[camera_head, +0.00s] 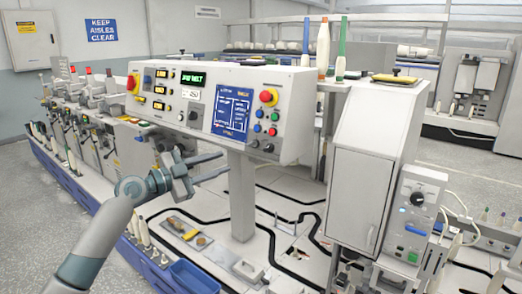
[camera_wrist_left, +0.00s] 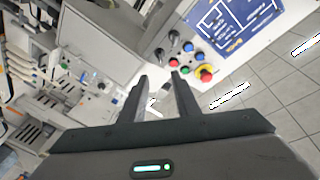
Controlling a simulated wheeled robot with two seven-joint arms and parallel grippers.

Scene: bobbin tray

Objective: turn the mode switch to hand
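The grey control panel (camera_head: 299,97) carries two dark rotary knobs, a left one (camera_head: 254,143) and a right one (camera_head: 268,148), at its lower right. The knobs also show in the left wrist view, one (camera_wrist_left: 173,36) above the other (camera_wrist_left: 159,53). A third black rotary knob (camera_head: 417,199) is on a grey box at the right. The labels are too small to read, so I cannot tell which is the mode switch or where it points. My left gripper (camera_head: 225,165) is open and empty, in front of and below the panel, apart from the knobs. My right gripper is not in view.
Above the two knobs are a red emergency stop on yellow (camera_head: 268,96) and small coloured buttons (camera_head: 272,131). A second emergency stop (camera_head: 132,83) is at the panel's left end. A grey cabinet (camera_head: 363,185) stands to the right.

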